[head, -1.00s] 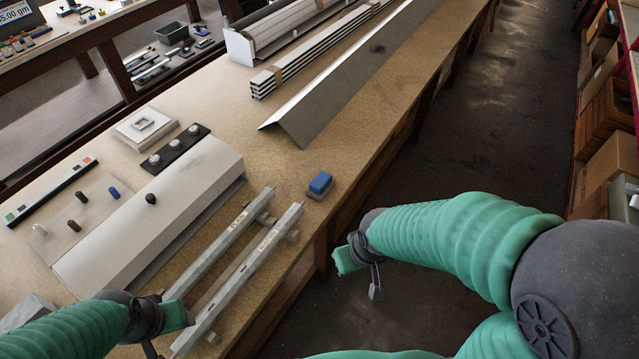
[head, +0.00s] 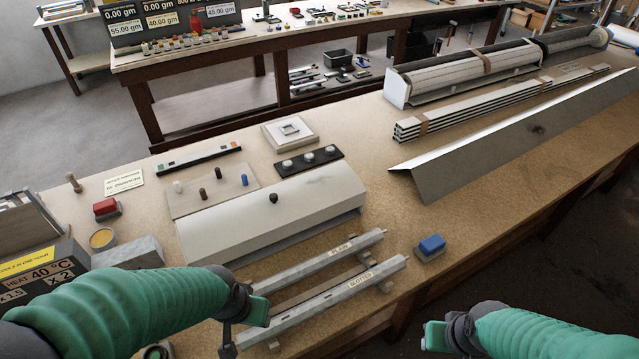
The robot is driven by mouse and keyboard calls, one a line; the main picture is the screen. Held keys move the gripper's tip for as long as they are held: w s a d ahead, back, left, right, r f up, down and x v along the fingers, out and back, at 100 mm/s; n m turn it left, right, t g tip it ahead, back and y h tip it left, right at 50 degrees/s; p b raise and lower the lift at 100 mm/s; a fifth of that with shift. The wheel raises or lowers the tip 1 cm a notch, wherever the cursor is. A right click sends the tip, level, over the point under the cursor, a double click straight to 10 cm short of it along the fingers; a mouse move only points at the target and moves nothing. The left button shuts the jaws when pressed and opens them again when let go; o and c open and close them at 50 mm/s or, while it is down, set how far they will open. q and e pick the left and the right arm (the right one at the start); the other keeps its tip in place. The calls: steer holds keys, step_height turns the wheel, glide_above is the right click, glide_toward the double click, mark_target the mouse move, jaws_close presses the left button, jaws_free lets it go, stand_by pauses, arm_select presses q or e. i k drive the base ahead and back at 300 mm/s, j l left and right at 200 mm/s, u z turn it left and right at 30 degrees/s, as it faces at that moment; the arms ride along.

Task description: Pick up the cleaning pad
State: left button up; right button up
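A blue-topped block with a grey base (head: 431,246) lies on the bench near its front edge, right of two grey rails. A similar red-topped block (head: 105,208) lies at the left of the bench. No label shows which is the cleaning pad. My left gripper (head: 243,328) is near the left ends of the rails, its fingers apart and nothing seen between them. My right gripper (head: 436,338) is at the bottom edge, below and apart from the blue block. Only one green finger shows clearly; the rest is hidden or cut off.
Two rails labelled PLAIN (head: 335,250) and SLOTTED (head: 345,285) lie left of the blue block. A long pale cover (head: 275,215) lies behind them. A bent metal sheet (head: 500,150) lies at the right. Bare bench (head: 395,215) surrounds the blue block.

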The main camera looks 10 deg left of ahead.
mark_target(433, 246)
steer(key=i+l+u, duration=0.35)
steer(key=l+u, duration=0.2)
steer(key=l, duration=0.15)
steer(key=i+l+u, duration=0.1)
steer(key=l+u, duration=0.15)
steer(key=l, duration=0.15)
steer(key=l+u, duration=0.3)
steer(key=i+l, duration=0.05)
steer(key=l, duration=0.05)
